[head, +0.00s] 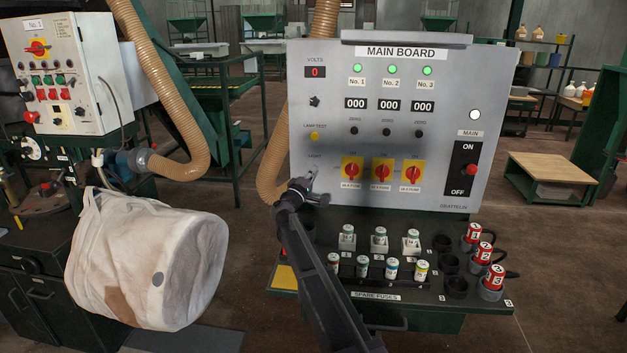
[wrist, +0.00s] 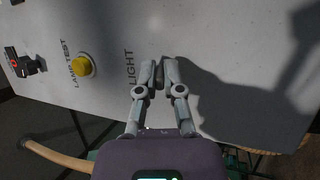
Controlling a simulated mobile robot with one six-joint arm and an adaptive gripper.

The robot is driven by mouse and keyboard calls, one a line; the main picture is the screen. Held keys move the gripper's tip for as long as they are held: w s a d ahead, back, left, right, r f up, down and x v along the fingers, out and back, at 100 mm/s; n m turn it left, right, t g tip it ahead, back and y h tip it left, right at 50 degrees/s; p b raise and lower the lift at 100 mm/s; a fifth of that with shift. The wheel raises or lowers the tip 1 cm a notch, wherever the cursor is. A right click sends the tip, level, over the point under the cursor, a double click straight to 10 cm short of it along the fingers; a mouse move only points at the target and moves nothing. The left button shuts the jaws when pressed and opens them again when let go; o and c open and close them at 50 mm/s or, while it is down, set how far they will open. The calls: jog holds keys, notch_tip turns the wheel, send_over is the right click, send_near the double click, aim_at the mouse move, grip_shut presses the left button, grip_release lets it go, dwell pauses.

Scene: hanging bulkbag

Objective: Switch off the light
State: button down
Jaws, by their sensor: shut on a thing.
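The grey main board (head: 490,75) stands in front of me in the head view. My gripper (head: 311,184) is at its lower left, just below the LIGHT label. In the wrist view my gripper (wrist: 161,68) has its two fingers close together against the panel. They are shut on the small dark light switch (wrist: 158,77) beside the LIGHT label (wrist: 129,68). The fingers hide most of the switch, so I cannot tell its position. In the head view it is hidden behind my gripper.
The yellow lamp test button (head: 314,136) is above the gripper. Yellow-and-red rotary switches (head: 382,171) and the main switch (head: 465,170) are to the right. The fuse shelf (head: 400,297) juts out below. A white bag (head: 150,260) and beige hose (head: 190,120) are at left.

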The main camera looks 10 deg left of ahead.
jog(key=shift+t+b, duration=0.3)
jog(key=shift+w, duration=0.1)
jog(key=c, duration=0.8)
grip_release()
jog(key=shift+r+p, duration=0.2)
jog(key=shift+p, duration=0.6)
